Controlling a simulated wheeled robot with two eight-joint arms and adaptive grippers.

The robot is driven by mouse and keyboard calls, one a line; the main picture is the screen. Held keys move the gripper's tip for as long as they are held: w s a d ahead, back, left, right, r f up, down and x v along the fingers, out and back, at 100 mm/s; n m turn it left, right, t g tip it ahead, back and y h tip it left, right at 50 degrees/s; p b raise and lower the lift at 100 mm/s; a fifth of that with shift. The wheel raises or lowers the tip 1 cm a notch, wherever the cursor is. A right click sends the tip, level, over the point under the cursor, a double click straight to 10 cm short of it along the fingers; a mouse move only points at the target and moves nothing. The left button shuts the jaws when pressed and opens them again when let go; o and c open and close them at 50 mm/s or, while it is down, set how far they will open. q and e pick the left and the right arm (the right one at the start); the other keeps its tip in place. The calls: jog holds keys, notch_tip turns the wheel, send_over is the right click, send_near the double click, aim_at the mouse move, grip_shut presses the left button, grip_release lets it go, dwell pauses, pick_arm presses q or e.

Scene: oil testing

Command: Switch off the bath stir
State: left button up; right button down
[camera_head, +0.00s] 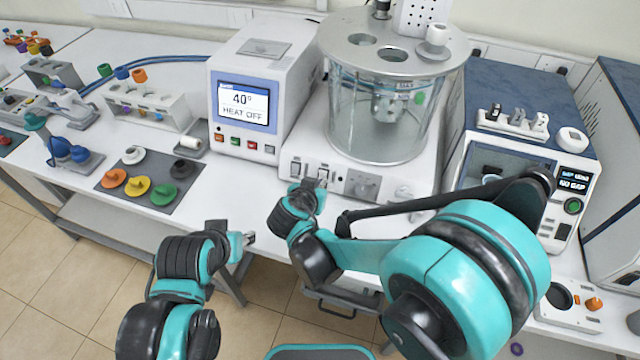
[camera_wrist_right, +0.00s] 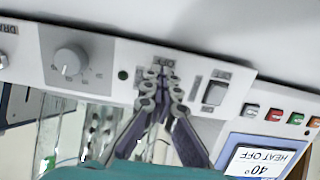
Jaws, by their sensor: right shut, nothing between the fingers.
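The glass bath (camera_head: 375,115) stands on a white base whose front panel (camera_head: 340,187) carries two rocker switches and a knob (camera_head: 363,186). My right gripper (camera_head: 321,184) is shut and empty, with its fingertips at the switch nearer the knob. In the right wrist view, which is upside down, the right gripper (camera_wrist_right: 163,74) covers most of that switch, so its position and any contact cannot be told. The other switch (camera_wrist_right: 215,93) and the knob (camera_wrist_right: 70,60) are clear on either side. My left gripper (camera_head: 246,239) hangs before the bench, and its fingers are too small to read.
The heater unit (camera_head: 240,105) left of the bath displays 40° and HEAT OFF. A grey mat (camera_head: 150,190) with coloured stoppers lies further left. A blue-topped device (camera_head: 520,90) stands right of the bath. Open floor shows in front of the bench.

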jog(key=shift+w+r, duration=0.1)
jog(key=shift+r, duration=0.05)
jog(key=shift+w+r+p, duration=0.1)
jog(key=shift+r+p, duration=0.3)
jog(key=shift+p, duration=0.05)
jog(key=shift+w+d+r, duration=0.1)
jog(key=shift+r, duration=0.1)
